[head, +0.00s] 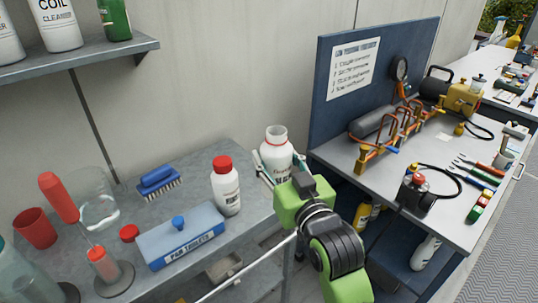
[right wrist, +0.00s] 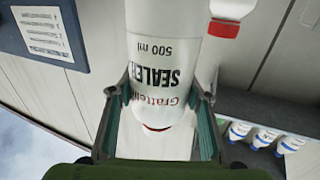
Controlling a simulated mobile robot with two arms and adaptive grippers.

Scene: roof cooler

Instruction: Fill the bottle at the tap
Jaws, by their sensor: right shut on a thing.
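A white bottle (head: 276,155) with an open mouth stands upright in the head view, at the right end of the grey bench. My right gripper (head: 282,168) is shut on it, one finger on each side of its body. In the right wrist view the bottle (right wrist: 163,60) appears upside down, with its label reading SEALER 500 ml. I cannot tell whether its base touches the bench. No tap can be made out in either view. My left gripper is not in view.
A white bottle with a red cap (head: 226,186) stands just left of the held bottle. A blue tablets box (head: 180,236), a blue brush (head: 158,181) and a glass beaker (head: 98,200) are further left. A blue upright board (head: 330,112) and equipment bench (head: 345,158) are close on the right.

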